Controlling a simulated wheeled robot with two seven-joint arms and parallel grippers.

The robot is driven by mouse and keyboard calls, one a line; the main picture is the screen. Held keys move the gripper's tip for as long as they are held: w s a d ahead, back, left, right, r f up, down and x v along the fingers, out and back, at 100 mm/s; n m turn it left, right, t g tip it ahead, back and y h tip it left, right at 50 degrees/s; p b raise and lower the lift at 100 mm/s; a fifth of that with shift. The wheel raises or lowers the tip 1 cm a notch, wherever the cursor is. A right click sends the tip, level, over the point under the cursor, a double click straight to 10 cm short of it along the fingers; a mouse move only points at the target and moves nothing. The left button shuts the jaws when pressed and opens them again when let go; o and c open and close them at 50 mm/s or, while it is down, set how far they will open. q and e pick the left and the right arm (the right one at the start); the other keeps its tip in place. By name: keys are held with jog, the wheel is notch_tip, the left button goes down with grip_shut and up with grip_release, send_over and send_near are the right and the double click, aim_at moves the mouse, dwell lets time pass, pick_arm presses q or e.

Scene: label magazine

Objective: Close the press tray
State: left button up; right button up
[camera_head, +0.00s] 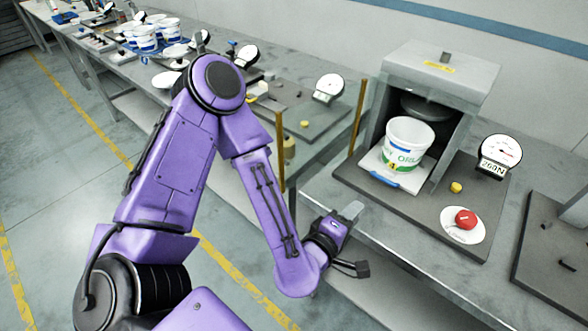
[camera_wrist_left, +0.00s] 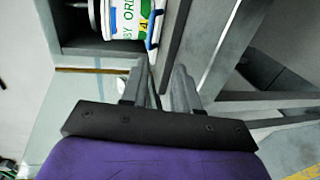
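The press (camera_head: 440,75) is a grey housing with an open front and a round dark ram inside. Its white press tray (camera_head: 375,168) sticks out of the front, with a blue handle (camera_head: 384,179) on its front edge. A white tub (camera_head: 409,133) with green and blue print stands upright on the tray; it also shows at the top of the left wrist view (camera_wrist_left: 125,18). My left gripper (camera_head: 352,212) is in front of the bench edge, short of the tray and apart from the handle. Its fingers (camera_wrist_left: 160,85) look slightly open, with nothing between them. My right gripper is out of view.
A red button (camera_head: 465,217) on a white disc, a small yellow knob (camera_head: 456,187) and a dial gauge (camera_head: 501,150) stand right of the press. Yellow posts (camera_head: 358,117) rise to its left. More tubs (camera_head: 146,38) stand on the far bench.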

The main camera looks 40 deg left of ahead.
pick_arm(q)
jog(key=s+r+p, duration=0.2)
jog(key=s+p, duration=0.2)
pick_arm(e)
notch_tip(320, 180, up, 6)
pick_arm(q)
jog(key=s+a+f+m+g+b, duration=0.1)
jog(key=s+a+f+m+g, duration=0.1)
jog(key=f, duration=0.4)
jog(key=s+a+f+m+g+b, duration=0.2)
jog(key=s+f+m, duration=0.1)
jog(key=f, duration=0.4)
jog(key=s+a+f+m+g+y+b, duration=0.1)
jog(key=s+a+f+m+g+b, duration=0.1)
jog(key=f, duration=0.5)
jog(key=shift+s+a+f+m+g, duration=0.15)
jog(key=shift+s+m+g, duration=0.25)
jog(key=shift+s+g, duration=0.3)
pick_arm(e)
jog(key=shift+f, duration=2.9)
